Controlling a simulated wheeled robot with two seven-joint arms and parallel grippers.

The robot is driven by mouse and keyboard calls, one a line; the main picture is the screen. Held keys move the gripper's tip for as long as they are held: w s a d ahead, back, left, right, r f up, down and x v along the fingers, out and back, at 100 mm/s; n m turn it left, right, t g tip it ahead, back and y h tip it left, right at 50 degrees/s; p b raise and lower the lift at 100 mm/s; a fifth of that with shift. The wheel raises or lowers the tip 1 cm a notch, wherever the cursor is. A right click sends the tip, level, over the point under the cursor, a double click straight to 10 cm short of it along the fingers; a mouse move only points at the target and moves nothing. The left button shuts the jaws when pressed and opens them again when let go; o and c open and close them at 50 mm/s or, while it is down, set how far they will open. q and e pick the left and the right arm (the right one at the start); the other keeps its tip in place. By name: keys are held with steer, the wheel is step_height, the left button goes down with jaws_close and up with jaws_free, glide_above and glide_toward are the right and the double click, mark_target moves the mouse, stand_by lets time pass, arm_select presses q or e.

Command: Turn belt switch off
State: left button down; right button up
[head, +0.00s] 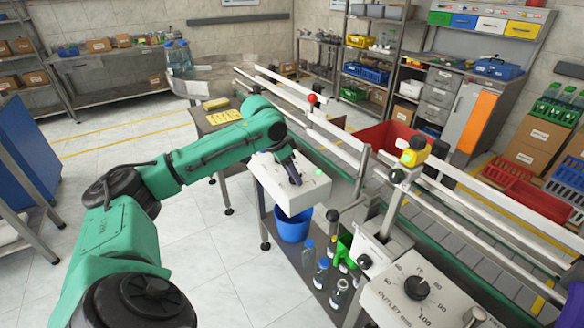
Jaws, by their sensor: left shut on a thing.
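A white control box (304,198) stands beside the conveyor in the middle of the head view, with a small green lamp (319,172) on its top. My left arm reaches in from the left, and my left gripper (296,179) points down onto the top of this box. It is shut on the belt switch, which the fingers mostly hide. The switch's position cannot be read. My right gripper is not in view.
The conveyor (335,178) with its rails runs behind the box. A second white panel with a black outlet knob (416,288) is at the lower right. A blue bucket (292,225) and several bottles stand below. Open floor lies to the left.

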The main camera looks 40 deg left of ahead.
arm_select(q)
steer(key=n+p, duration=0.1)
steer(key=n+y+p, duration=0.1)
steer(key=n+p, duration=0.1)
steer(key=shift+d+r+n+p, duration=0.15)
steer(key=shift+r+n+p, duration=0.15)
steer(key=shift+r, duration=0.05)
steer(key=shift+d+n+y+p, duration=0.1)
steer(key=shift+n+y+p, duration=0.4)
steer(key=shift+n+p, duration=0.5)
steer(key=shift+f+n+y+p, duration=0.2)
steer(key=shift+n+y+p, duration=0.1)
steer(key=shift+n+p, duration=0.2)
steer(key=shift+c, duration=2.1)
jaws_free()
steer(key=shift+f, duration=0.1)
